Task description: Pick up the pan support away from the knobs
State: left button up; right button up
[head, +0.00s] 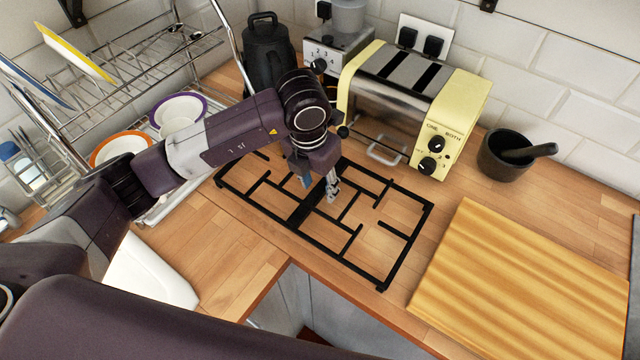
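The pan support (392,230) is a flat black grid of bars lying on the wooden counter in the head view, in front of the toaster. My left gripper (319,184) points down over the middle of the grid. Its two fingers look apart, one on each side of a thick middle bar; whether they touch it I cannot tell. The upper knob (436,144) and lower knob (428,165) are on the cream toaster (462,112), behind and right of the grid. My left forearm hides part of the grid's far left. My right gripper is not in view.
A striped wooden board (520,285) lies close to the grid's right. A dark mortar (503,155) stands behind it. A black kettle (268,60) and a dish rack (125,65) with plates and bowls stand at the back left. The counter's front edge runs close before the grid.

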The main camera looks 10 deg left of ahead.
pick_arm(q)
jog(key=shift+w+d+f, duration=0.1)
jog(key=shift+w+f, duration=0.15)
jog(key=shift+f, duration=1)
jog(key=c, duration=0.7)
grip_shut()
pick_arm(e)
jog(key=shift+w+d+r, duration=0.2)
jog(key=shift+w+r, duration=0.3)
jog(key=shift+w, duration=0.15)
pick_arm(q)
jog(key=shift+w+r, duration=0.1)
jog(key=shift+w, duration=0.05)
